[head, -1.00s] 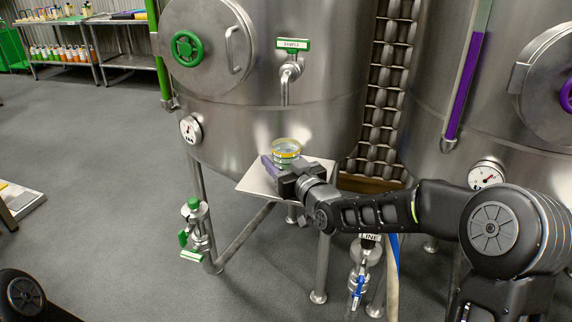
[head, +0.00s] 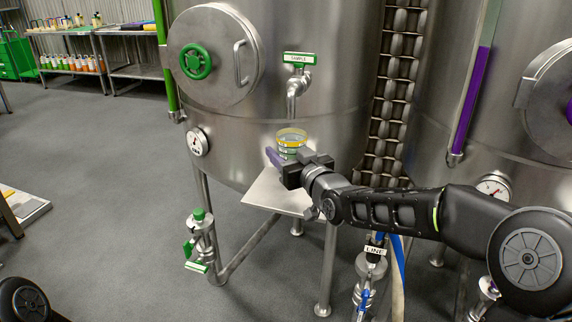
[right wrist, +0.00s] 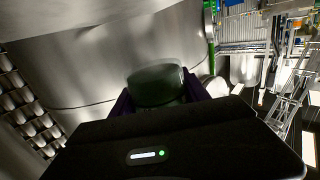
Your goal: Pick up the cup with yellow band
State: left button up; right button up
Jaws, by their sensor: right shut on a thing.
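The cup with the yellow band (head: 291,137) is clear with a yellow rim band and a greenish lower part. It is upright above the small metal shelf (head: 268,196) under the tank's sample tap. My right gripper (head: 286,157) is shut on the cup's lower part, and its purple finger shows at the left side. In the right wrist view the cup (right wrist: 157,84) looks dark between the purple fingers. The gripper body hides its base. My left gripper is out of view.
The sample tap (head: 298,80) hangs above the cup on the steel tank (head: 330,60). A gauge (head: 198,142) and a green-handled valve (head: 200,235) are to the left. A second tank (head: 455,80) is on the right. Open grey floor lies at left.

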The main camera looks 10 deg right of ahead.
jog(key=s+a, duration=0.5)
jog(key=s, duration=0.3)
jog(key=s+a, duration=0.5)
jog(key=s, duration=0.3)
jog(key=shift+s+a+r, duration=0.25)
jog(key=shift+s+r, duration=0.1)
jog(key=shift+r, duration=0.05)
jog(key=shift+w, duration=0.1)
